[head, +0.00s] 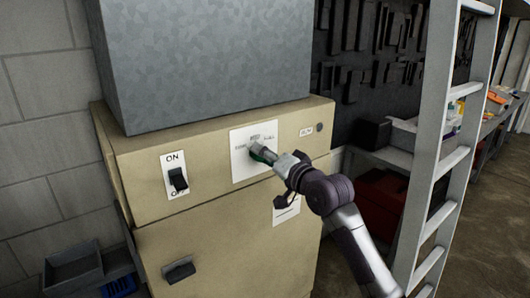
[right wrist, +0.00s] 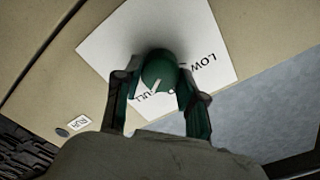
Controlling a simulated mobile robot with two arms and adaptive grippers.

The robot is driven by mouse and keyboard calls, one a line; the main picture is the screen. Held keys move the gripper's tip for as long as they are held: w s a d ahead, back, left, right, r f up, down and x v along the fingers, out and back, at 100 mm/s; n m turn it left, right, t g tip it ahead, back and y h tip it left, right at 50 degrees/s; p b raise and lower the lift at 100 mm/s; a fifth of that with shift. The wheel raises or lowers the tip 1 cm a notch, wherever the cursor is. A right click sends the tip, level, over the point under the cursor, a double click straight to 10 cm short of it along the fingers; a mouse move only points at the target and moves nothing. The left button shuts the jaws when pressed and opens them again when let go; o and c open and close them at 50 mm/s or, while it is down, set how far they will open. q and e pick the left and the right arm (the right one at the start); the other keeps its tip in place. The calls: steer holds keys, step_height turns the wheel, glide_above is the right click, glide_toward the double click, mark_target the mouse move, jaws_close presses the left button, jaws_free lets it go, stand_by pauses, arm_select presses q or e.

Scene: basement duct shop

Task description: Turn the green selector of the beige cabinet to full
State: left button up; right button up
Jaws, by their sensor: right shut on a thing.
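The beige cabinet (head: 217,208) stands in front of me in the head view. Its white selector plate (head: 241,167) carries several labels, with FULL at the upper right. The green selector (right wrist: 158,68) sits on this plate, which also shows in the right wrist view (right wrist: 110,48). There, its white pointer mark slants toward the partly hidden lettering "ULL"; the word LOW is to the right. My right gripper (head: 266,157) is shut on the selector, with one finger on either side. It hides most of the selector in the head view. My left gripper is not in view.
A black ON/OFF switch (head: 178,179) is left of the plate. A RUN label (head: 306,131) is at the right. A grey metal duct (head: 207,60) rises above the cabinet. A ladder (head: 437,130) and a loaded bench stand at the right.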

steer(key=shift+f, duration=0.1)
stand_by(0.4)
steer(key=o, duration=1.1)
steer(key=shift+o, duration=0.2)
steer(key=v, duration=1.2)
